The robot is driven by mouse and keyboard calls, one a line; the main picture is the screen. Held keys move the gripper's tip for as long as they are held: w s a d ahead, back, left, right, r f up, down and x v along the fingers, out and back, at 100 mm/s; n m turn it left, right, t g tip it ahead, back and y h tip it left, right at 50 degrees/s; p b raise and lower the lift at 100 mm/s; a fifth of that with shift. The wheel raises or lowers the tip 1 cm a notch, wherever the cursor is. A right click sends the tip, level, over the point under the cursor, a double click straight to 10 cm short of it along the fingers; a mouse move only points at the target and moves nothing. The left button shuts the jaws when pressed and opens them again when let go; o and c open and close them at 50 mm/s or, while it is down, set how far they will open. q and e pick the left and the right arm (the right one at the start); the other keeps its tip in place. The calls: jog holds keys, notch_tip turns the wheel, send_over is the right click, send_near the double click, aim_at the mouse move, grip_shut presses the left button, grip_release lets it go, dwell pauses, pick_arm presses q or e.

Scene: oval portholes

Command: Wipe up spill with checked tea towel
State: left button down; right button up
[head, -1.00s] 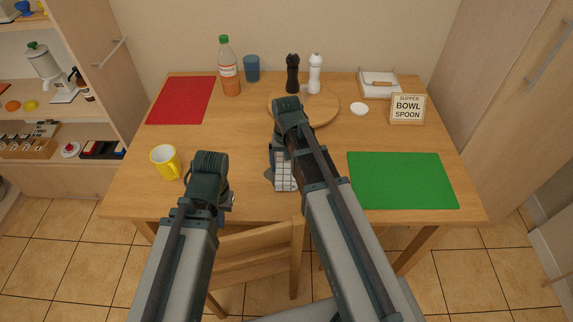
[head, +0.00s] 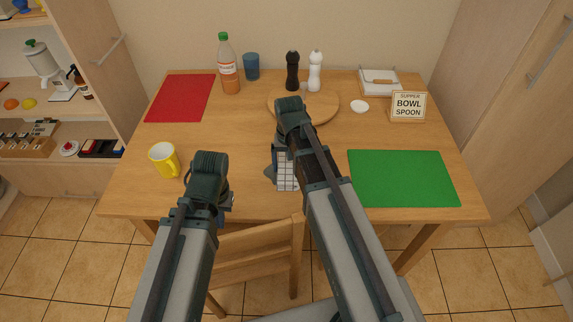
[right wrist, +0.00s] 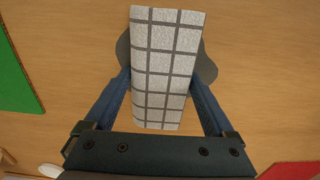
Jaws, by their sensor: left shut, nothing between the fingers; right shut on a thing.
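The checked tea towel (right wrist: 163,70), white with dark grid lines, is a folded strip between the blue fingers of my right gripper (right wrist: 160,90). In the head view the towel (head: 287,172) shows beside my right arm, low over the table's front middle. A grey spill (right wrist: 206,66) shows from under both sides of the towel. Its left edge also shows in the head view (head: 269,175). The towel hides the spill's middle, and I cannot tell whether it touches the table. My left gripper (head: 226,203) is shut and empty near the table's front edge, right of the yellow mug.
The yellow mug (head: 164,160) stands at the left. A red mat (head: 180,98) lies back left and a green mat (head: 403,178) front right. A round board (head: 322,108), bottle (head: 229,70), blue cup (head: 251,67) and two mills stand at the back. A chair (head: 258,255) is in front.

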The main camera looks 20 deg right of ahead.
aim_at(271, 172)
jog(key=shift+s+d+r, duration=0.1)
jog(key=shift+s+d, duration=0.15)
jog(key=shift+d, duration=0.65)
jog(key=shift+s+d, duration=0.2)
jog(key=shift+d, duration=0.4)
jog(key=shift+s+d, duration=0.2)
jog(key=shift+d, duration=0.4)
jog(key=shift+a, duration=0.1)
jog(key=shift+w+a, duration=0.25)
jog(key=shift+a, duration=0.55)
jog(key=shift+w+a, duration=0.25)
jog(key=shift+a, duration=0.5)
jog(key=shift+w+a, duration=0.25)
jog(key=shift+a, duration=0.55)
jog(key=shift+w+a+f, duration=0.1)
jog(key=shift+w+a, duration=0.1)
jog(key=shift+a, duration=0.6)
jog(key=shift+w+a+f, duration=0.1)
jog(key=shift+w+a, duration=0.15)
jog(key=shift+a, duration=0.55)
jog(key=shift+w+a, duration=0.2)
jog(key=shift+a, duration=0.6)
